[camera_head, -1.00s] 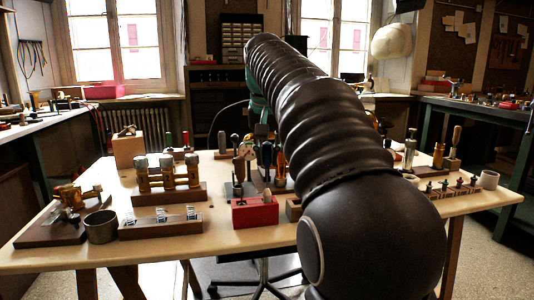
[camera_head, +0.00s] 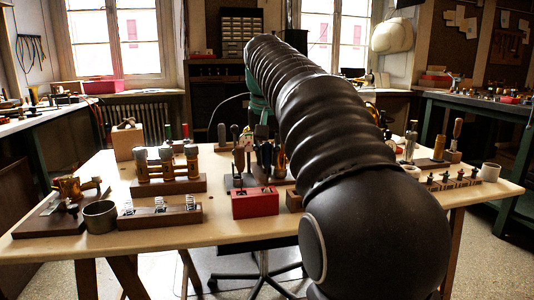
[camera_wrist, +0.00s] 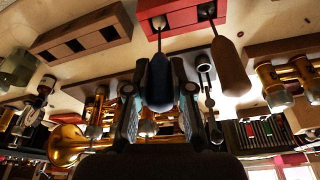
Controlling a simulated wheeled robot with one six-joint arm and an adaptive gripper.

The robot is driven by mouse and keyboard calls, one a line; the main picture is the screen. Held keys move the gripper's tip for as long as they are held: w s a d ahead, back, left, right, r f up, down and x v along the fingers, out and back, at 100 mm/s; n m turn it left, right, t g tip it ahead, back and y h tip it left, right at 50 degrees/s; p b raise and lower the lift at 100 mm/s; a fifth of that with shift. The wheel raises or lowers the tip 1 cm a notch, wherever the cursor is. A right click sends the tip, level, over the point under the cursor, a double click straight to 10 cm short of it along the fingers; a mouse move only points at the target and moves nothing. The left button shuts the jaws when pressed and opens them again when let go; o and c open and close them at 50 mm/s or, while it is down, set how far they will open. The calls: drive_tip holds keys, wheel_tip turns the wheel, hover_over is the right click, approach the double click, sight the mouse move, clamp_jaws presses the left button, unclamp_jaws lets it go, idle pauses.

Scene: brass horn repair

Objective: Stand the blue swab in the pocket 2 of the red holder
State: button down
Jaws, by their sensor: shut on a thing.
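The red holder (camera_head: 255,206) stands at the front middle of the table; in the wrist view its block (camera_wrist: 182,16) is at the top, with two dark pockets. My gripper (camera_wrist: 160,100) is shut on the blue swab (camera_wrist: 160,84). The swab's thin rod runs up to the mouth of the left pocket in that view. Whether and how deep its tip is inside I cannot tell. A brown-handled swab (camera_wrist: 230,66) has its rod at the other pocket. In the head view my arm hides part of the gripper area.
A wooden block with springs (camera_head: 160,216) and a metal cup (camera_head: 100,216) stand left of the holder. A valve stand (camera_head: 166,170) is behind them. Tools crowd behind the holder. A row of small parts (camera_head: 453,183) lies at right. The table's front strip is clear.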

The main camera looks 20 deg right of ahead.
drive_tip(key=shift+f, duration=0.15)
drive_tip(key=c, duration=0.9)
unclamp_jaws()
drive_tip(key=shift+c, duration=0.2)
drive_tip(key=v, duration=1.2)
drive_tip(key=s+a+f+n+t, duration=0.1)
drive_tip(key=s+a+f, duration=0.2)
drive_tip(key=s+f, duration=0.4)
drive_tip(key=s+a+f+n+t+y, duration=0.1)
drive_tip(key=s+a+f+n, duration=0.1)
drive_tip(key=s+f, duration=0.6)
drive_tip(key=s+a+f+n, duration=0.2)
drive_tip(key=s+a+f, duration=0.2)
drive_tip(key=f, duration=1.4)
drive_tip(key=s, duration=0.3)
drive_tip(key=shift+s+a+f+t, duration=0.2)
drive_tip(key=shift+a+t, duration=0.15)
drive_tip(key=shift+t, duration=0.05)
